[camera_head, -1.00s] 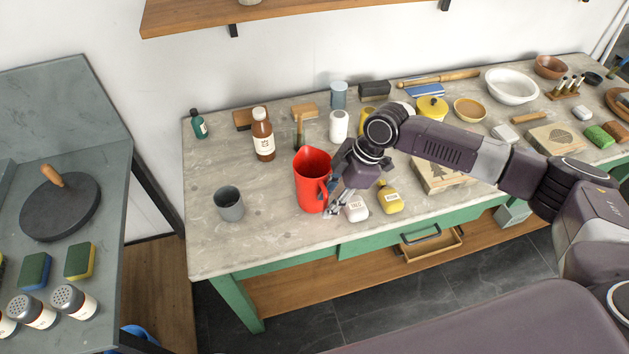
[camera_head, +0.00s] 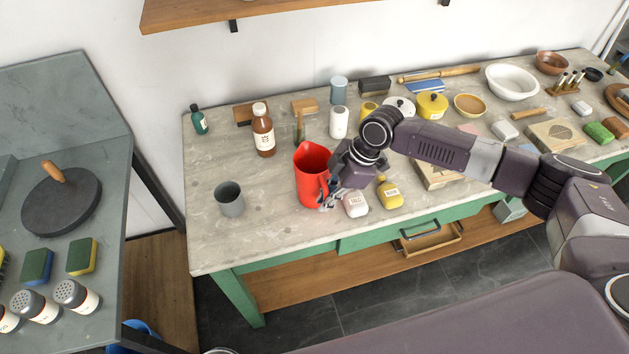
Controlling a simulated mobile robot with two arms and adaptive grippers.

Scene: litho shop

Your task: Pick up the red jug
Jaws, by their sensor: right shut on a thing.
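The red jug (camera_head: 311,174) stands upright on the grey-topped workbench (camera_head: 268,232), near its front edge, with its handle facing right. My right gripper (camera_head: 326,195) comes in from the right and is shut on the jug at its handle side. The fingers partly cover the handle. Whether the jug's base is clear of the bench top cannot be told. My left gripper is not in view.
A grey cup (camera_head: 229,199) stands left of the jug, and a brown bottle (camera_head: 263,132) behind it. A white container (camera_head: 355,204) and a yellow bottle (camera_head: 389,193) stand close right of the gripper. The bench's front left is clear.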

